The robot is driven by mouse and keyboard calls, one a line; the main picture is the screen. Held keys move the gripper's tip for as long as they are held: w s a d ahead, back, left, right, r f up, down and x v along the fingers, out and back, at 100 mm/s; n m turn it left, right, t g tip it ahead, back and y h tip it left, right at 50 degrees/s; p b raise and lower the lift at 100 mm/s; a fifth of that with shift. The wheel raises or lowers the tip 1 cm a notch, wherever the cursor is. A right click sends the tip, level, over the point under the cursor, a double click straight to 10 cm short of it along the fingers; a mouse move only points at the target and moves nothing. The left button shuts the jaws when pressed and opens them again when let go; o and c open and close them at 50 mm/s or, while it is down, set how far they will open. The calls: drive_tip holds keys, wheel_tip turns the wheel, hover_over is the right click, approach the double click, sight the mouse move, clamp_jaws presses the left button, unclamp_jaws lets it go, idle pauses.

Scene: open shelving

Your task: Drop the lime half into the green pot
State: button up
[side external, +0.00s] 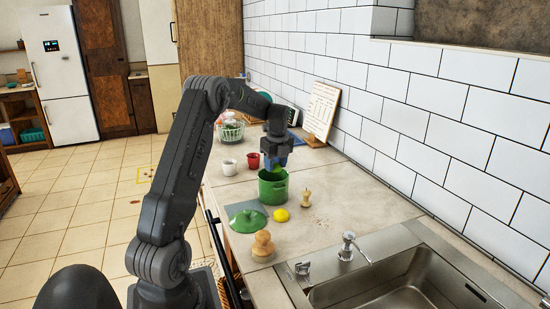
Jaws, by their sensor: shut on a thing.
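The green pot (272,190) stands on the counter without its lid, its open top facing up. My gripper (275,163) points down just above the pot's opening. It is shut on a small green thing, the lime half (269,166), which shows only partly between the fingers. The lime half appears to be over the pot's mouth, near rim height. Its exact height relative to the rim is hard to tell from this side.
The green lid (245,219), a yellow lemon (281,215) and wooden pieces (263,244) lie in front of the pot. A white cup (229,167) and a red cup (253,160) stand behind it. The sink (400,285) is at front right; the tiled wall is at right.

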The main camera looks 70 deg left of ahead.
sight(279, 168)
drive_tip(key=shift+f, duration=1.35)
drive_tip(key=o, duration=1)
drive_tip(key=r, duration=0.4)
drive_tip(key=d+r, duration=0.1)
drive_tip(key=r, duration=0.8)
drive_tip(key=shift+w+d+r, duration=0.15)
drive_tip(key=shift+d+r, duration=0.2)
drive_tip(key=shift+r, duration=0.05)
